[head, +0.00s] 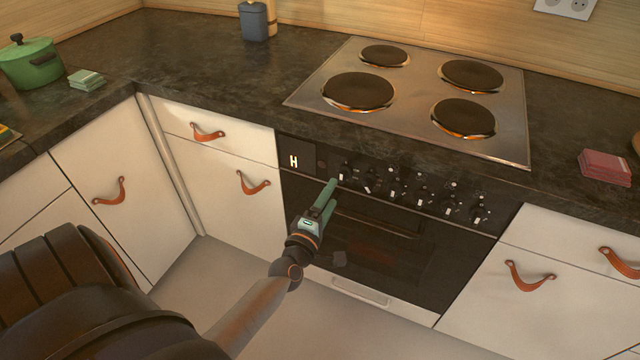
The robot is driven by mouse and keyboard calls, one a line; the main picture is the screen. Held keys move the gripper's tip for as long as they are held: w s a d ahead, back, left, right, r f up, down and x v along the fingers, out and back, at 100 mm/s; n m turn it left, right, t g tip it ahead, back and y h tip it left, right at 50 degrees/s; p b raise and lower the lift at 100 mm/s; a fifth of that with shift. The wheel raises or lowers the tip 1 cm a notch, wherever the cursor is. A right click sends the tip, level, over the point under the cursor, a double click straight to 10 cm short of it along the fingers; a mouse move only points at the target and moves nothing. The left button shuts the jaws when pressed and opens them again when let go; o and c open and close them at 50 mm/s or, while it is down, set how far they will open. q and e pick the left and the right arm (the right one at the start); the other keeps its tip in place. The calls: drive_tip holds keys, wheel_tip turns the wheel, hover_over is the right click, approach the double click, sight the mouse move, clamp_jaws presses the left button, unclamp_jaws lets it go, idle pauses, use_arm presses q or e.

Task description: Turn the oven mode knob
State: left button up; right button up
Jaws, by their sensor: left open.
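The black oven (375,245) sits under the hob, with a row of several small knobs along its control panel (322,160). The leftmost knob (345,172) is just above and right of my left gripper's tips. I cannot tell which knob sets the oven mode, as the markings are too small to read. My left gripper (331,193), with green fingers, is open and empty in front of the oven's upper left part. It appears apart from the knobs. My right gripper is out of view.
The oven door handle (378,222) runs below the knobs. The hob (420,95) with black plates is above. White drawers with leather pulls (528,278) flank the oven. A green pot (28,64) and pink stack (605,167) stand on the dark worktop (215,75). The floor ahead is clear.

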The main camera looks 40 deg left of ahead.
use_arm(q)
drive_tip(key=v, duration=0.6)
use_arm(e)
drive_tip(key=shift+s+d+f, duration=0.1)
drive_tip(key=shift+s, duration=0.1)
use_arm(q)
drive_tip(key=shift+s, duration=0.1)
drive_tip(key=s+d+f+m+g+h+p, duration=0.4)
drive_tip(key=s+d+m, duration=1)
drive_tip(key=m, duration=0.9)
drive_tip(key=s+g+h+p, duration=0.1)
drive_tip(key=g+h+p, duration=0.1)
drive_tip(key=g+p, duration=0.2)
drive_tip(key=shift+d+f+h+p, duration=0.15)
drive_tip(key=shift+d+h+p, duration=0.25)
drive_tip(key=shift+p, duration=0.55)
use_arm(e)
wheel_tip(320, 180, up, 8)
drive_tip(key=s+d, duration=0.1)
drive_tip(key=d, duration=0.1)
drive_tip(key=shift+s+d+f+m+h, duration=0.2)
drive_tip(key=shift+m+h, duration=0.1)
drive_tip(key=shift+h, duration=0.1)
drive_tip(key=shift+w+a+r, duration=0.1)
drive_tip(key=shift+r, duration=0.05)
